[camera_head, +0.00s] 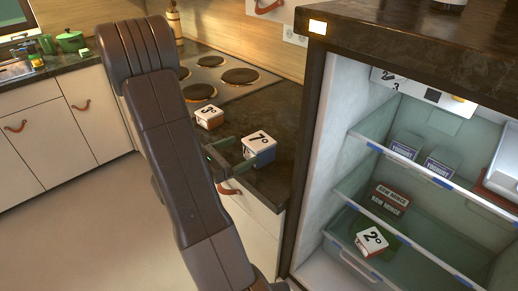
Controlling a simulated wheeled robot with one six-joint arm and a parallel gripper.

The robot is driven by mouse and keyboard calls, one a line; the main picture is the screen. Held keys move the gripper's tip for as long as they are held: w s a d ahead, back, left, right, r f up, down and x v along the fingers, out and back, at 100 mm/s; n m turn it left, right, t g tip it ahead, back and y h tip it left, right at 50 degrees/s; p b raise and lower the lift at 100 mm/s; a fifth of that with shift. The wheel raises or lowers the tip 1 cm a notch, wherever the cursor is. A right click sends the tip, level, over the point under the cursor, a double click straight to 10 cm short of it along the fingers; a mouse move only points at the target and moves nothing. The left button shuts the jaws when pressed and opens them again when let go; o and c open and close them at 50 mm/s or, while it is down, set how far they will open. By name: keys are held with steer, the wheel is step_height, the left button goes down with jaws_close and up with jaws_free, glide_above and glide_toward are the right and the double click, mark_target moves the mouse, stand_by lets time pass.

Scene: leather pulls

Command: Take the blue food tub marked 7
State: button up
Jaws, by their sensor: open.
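The blue food tub marked 7 (260,155) stands upright on the dark countertop, with a white lid and a blue side. My gripper (241,152) is open at the tub's left side, its fingers pointing right towards it. I cannot tell whether the fingers touch the tub or reach around it. Part of the gripper is hidden behind my arm, which crosses the left middle of the view.
A tub marked 3 (209,117) with an orange-brown side stands behind and left on the counter (275,108). A hob (240,76) lies beyond. At right, an open fridge (335,130) holds a tub marked 2 (371,240) and several cartons; its side wall borders the counter.

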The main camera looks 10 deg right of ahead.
mark_target(259, 140)
steer(key=shift+x, duration=0.95)
steer(key=shift+w+d+r+p, duration=0.1)
steer(key=shift+w+d+p, duration=0.15)
steer(key=shift+d, duration=0.45)
steer(key=shift+w+d+r+p, duration=0.15)
steer(key=shift+w+d+p, duration=0.05)
steer(key=shift+d, duration=0.5)
steer(key=shift+w+d+r+p, duration=0.1)
steer(key=shift+w+d+p, duration=0.15)
steer(key=shift+d, duration=0.45)
steer(key=shift+w+d, duration=0.25)
steer(key=shift+d, duration=0.15)
steer(key=c, duration=1.3)
steer(key=shift+o, duration=0.2)
steer(key=shift+r, duration=0.1)
